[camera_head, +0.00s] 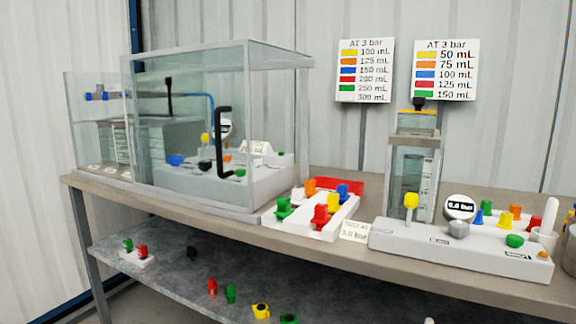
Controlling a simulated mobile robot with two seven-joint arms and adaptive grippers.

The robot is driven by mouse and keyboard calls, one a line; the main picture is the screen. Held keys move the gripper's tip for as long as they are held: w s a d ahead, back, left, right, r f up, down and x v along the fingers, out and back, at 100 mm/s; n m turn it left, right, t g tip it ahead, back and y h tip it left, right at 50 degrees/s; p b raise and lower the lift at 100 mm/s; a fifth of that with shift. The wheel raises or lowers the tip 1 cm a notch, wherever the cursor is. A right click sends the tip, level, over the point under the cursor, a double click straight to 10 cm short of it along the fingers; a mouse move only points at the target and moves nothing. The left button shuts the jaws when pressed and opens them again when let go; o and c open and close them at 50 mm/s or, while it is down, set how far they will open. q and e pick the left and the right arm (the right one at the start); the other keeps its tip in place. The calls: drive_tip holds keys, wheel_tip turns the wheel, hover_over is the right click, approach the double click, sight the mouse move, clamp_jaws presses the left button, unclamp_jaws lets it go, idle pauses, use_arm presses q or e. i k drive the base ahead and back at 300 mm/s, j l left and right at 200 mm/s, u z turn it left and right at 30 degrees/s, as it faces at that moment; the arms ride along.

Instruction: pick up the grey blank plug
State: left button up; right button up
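A grey, rounded plug-like piece (459,229) sits on top of the white console (400,240) at the right of the bench, just below the round gauge reading 0.0 bar (460,207). It may be the grey blank plug, but I cannot tell for sure at this size. A small pale piece (429,321) is cut off at the bottom edge, too little of it to identify. Neither of my grippers is in the view.
A glass enclosure (190,130) stands at the bench's left. A white tray (325,228) of coloured plugs lies mid-bench. A tall clear tank (412,170) stands behind the console. The lower shelf (160,270) holds several coloured plugs. Volume charts (364,70) hang behind.

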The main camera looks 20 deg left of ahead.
sight(100, 88)
drive_tip(key=u, duration=1.3)
